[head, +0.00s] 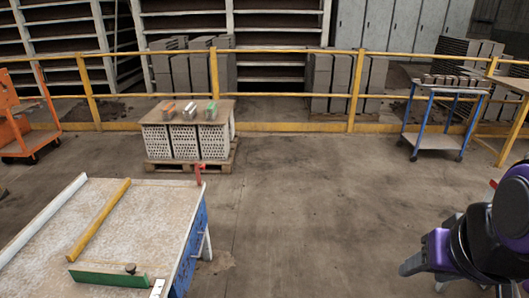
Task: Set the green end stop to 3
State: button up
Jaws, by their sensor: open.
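The green end stop (108,278) is a long green bar at the near end of the worktable (150,212) in the lower left. A dark knob (130,268) stands on it towards its right end. A small white plate (157,288) lies just right of the bar. No scale numbers can be read, so the setting cannot be told. My gripper (422,277), dark and partly hidden by my purple and black arm, is at the lower right. It is open and empty, far from the end stop.
A yellow bar (100,218) and a white rail (42,222) run along the worktable. Hollow bricks (185,143) stand on a pallet behind. A blue trolley (440,112) and yellow railing (290,95) are further back. The middle floor is clear.

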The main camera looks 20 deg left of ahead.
aim_at(128, 277)
jog(key=i+u, duration=0.2)
jog(key=u, duration=0.15)
jog(key=i+u, duration=0.35)
jog(key=i+l+u, duration=0.1)
jog(key=u, duration=0.25)
